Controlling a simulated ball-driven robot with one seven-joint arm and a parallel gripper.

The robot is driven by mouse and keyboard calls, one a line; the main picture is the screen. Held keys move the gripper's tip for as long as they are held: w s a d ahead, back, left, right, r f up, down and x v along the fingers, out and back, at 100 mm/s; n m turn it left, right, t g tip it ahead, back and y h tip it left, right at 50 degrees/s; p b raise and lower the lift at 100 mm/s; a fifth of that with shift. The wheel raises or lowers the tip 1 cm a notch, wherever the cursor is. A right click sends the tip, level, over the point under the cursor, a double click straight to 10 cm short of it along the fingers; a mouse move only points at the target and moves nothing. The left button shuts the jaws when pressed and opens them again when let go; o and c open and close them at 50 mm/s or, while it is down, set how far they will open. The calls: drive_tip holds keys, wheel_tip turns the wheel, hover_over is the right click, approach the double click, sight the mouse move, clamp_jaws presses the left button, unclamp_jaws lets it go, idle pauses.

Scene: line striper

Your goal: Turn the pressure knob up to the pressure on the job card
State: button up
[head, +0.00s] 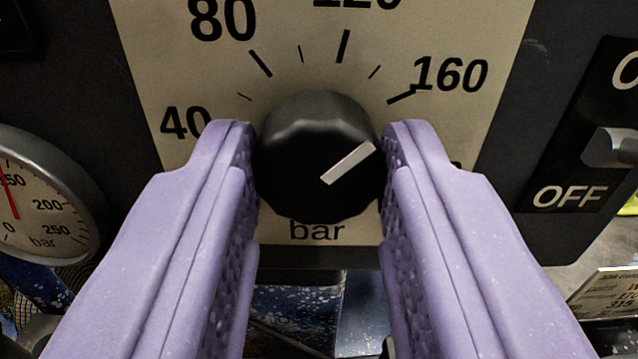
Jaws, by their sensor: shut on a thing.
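The black pressure knob (300,185) is in the middle of the head view, on a cream dial plate (160,60). My gripper (320,140) has its two purple fingers on the left and right sides of the knob and is shut on it. The knob's white pointer line slants up and right, roughly toward the 160 mark (402,97). The 40 and 80 labels show at the left; a label at the top is cut off. The right finger hides the scale beyond 160. I cannot make out a job card with a readable pressure.
A round gauge (40,215) in bar, with a red needle, is cut off at the left edge. A switch lever (608,148) with an OFF label is at the right. A printed card (610,293), partly cut off, is at the lower right.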

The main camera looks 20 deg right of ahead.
drive_tip(key=shift+f+m, duration=0.15)
drive_tip(key=shift+m, duration=0.95)
drive_tip(key=shift+f+m, duration=0.1)
drive_tip(key=shift+m, duration=1)
drive_tip(key=o, duration=1)
drive_tip(key=shift+o, duration=0.2)
drive_tip(key=shift+r, duration=0.1)
drive_tip(key=shift+s, duration=0.15)
